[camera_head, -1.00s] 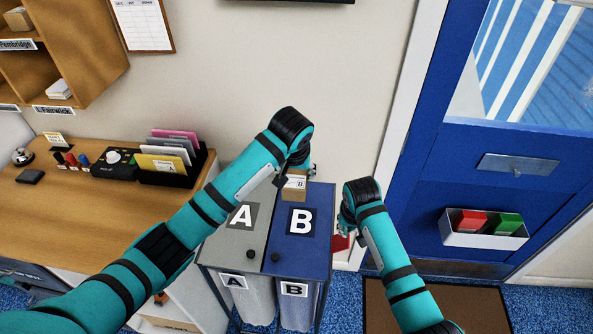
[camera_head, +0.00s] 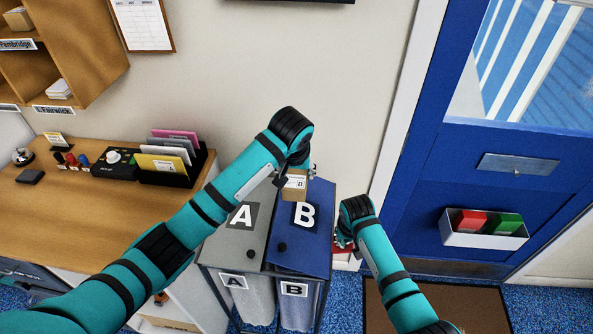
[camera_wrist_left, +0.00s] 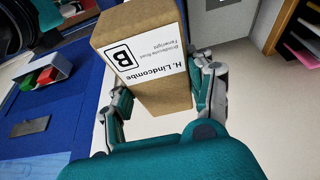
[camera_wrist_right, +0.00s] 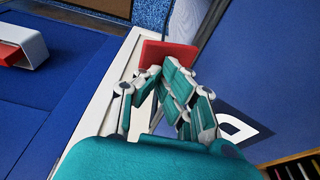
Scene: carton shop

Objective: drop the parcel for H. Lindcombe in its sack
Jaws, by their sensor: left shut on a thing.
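The parcel is a brown carton (camera_head: 294,190) with a white label, which reads H. Lindcombe and a B in the left wrist view (camera_wrist_left: 140,62). My left gripper (camera_head: 300,172) is shut on it and holds it over the back part of the blue lid B. The blue lid B (camera_head: 290,258) is tilted, its front raised a little. Sack B (camera_head: 296,313) hangs below it; its inside is hidden. My right gripper (camera_head: 343,236) is at the lid's right side. Its fingertips (camera_wrist_right: 160,72) are together close to a red tab (camera_wrist_right: 168,50); contact is unclear.
The grey lid A (camera_head: 228,250) lies beside lid B, over sack A (camera_head: 255,306). A wooden counter (camera_head: 90,210) with a file rack (camera_head: 178,178) stands at the left. A blue door (camera_head: 440,180) with a white bin (camera_head: 480,239) is at the right.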

